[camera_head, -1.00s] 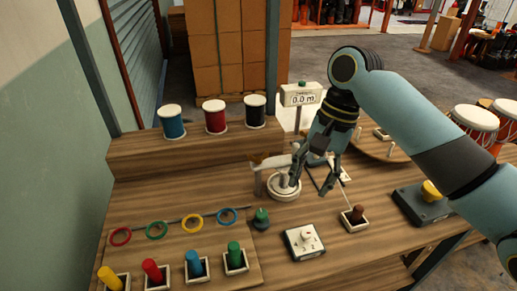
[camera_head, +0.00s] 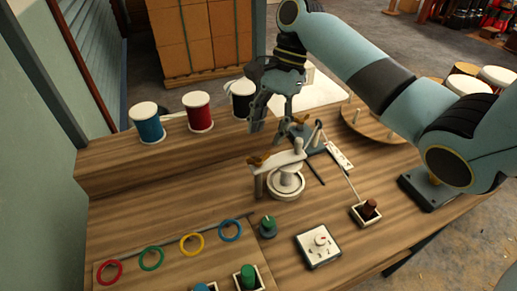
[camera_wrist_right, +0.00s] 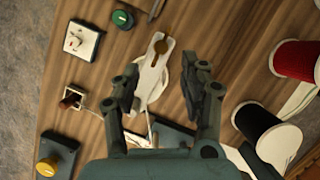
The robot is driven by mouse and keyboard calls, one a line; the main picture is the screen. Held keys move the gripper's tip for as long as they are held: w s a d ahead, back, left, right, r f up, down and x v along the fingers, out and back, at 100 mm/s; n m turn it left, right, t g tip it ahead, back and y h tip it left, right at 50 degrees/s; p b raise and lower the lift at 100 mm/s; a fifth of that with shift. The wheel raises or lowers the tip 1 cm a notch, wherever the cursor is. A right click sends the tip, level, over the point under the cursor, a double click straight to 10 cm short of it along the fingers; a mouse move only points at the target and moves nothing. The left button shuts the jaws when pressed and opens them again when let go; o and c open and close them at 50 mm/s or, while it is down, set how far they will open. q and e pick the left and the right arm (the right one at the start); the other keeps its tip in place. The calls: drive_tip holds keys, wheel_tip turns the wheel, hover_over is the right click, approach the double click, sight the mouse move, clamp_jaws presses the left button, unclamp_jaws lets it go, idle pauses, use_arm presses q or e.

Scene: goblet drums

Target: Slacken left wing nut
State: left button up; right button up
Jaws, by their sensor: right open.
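The left wing nut (camera_head: 258,160) is bronze-brown and sits on the left end of a pale clamp bar (camera_head: 281,161). The bar lies over a round white base (camera_head: 287,186) on the bench. The wing nut also shows in the right wrist view (camera_wrist_right: 162,46), beyond the fingertips. A second bronze wing nut (camera_head: 299,121) is near the bar's right end. My right gripper (camera_head: 268,126) is open and empty, behind and above the clamp. In the right wrist view its two fingers (camera_wrist_right: 160,82) stand apart on either side of the bar. My left gripper is not in view.
Blue (camera_head: 148,126), red (camera_head: 199,115) and black spools (camera_head: 243,100) stand on the raised shelf. A green knob (camera_head: 268,226), a white dial box (camera_head: 319,246) and a brown-handled lever (camera_head: 367,208) are in front. Coloured rings lie at the left front.

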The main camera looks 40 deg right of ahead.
sight(259, 159)
drive_tip(key=x, duration=0.3)
drive_tip(key=shift+a+f, duration=0.2)
drive_tip(key=shift+f, duration=0.1)
drive_tip(key=x, duration=0.2)
drive_tip(key=shift+f, duration=0.4)
drive_tip(key=c, duration=0.5)
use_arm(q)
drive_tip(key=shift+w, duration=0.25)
use_arm(e)
clamp_jaws()
